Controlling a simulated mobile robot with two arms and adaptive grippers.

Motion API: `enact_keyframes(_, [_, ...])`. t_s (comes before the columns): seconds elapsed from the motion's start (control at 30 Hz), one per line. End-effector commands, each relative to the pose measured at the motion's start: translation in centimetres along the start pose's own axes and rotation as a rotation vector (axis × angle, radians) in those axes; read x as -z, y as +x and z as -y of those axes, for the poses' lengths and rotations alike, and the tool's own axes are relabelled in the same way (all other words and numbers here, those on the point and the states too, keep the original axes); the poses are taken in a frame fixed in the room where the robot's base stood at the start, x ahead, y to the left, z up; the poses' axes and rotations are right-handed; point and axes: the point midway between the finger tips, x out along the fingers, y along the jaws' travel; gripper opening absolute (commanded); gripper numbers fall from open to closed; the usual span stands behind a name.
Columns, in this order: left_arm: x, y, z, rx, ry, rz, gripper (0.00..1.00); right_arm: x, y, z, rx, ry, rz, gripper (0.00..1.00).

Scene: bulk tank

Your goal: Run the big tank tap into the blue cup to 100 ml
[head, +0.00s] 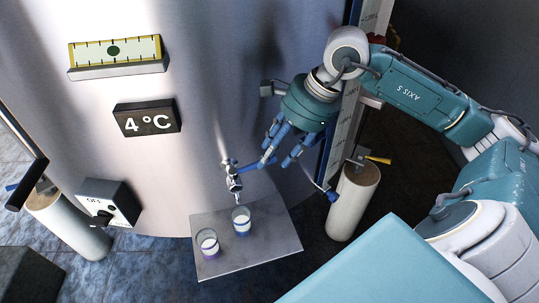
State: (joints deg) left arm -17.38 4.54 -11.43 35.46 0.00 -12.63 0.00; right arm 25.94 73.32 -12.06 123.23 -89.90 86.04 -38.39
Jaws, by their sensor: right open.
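The big tank (205,60) fills the back, and its metal tap (234,184) sticks out low on the front. The tap's blue lever (247,167) points right. The blue cup (241,222), clear with a blue band, stands upright on the metal shelf (262,249) below the spout. Its level is too small to read, and I cannot tell whether liquid is running. My right gripper (276,161) is open, with its blue fingers pointing down at the lever's right end. One finger overlaps the lever's end; I cannot tell whether they touch. My left gripper is out of view.
A purple-banded cup (207,244) stands on the shelf, left of the blue cup. A switch box (108,203), a 4 °C display (147,118) and a level gauge (115,55) are on the tank. Pale posts stand at left (70,222) and right (352,203).

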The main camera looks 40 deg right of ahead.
Motion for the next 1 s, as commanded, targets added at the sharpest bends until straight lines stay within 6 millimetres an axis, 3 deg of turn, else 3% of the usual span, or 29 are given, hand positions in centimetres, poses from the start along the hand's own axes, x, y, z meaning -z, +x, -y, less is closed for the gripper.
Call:
enact_keyframes(0.2, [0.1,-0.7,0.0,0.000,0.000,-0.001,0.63,-0.1,2.3,0.0,-0.001,0.000,0.002,0.45])
enact_keyframes(0.53, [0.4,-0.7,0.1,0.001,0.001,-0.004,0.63,0.0,2.7,0.0,0.001,0.000,0.000,0.45])
enact_keyframes(0.77, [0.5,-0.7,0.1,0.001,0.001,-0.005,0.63,0.0,2.7,0.0,0.001,0.000,0.001,0.02])
enact_keyframes(1.0, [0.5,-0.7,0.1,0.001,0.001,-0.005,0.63,-0.4,2.8,0.1,0.003,0.005,0.001,0.00])
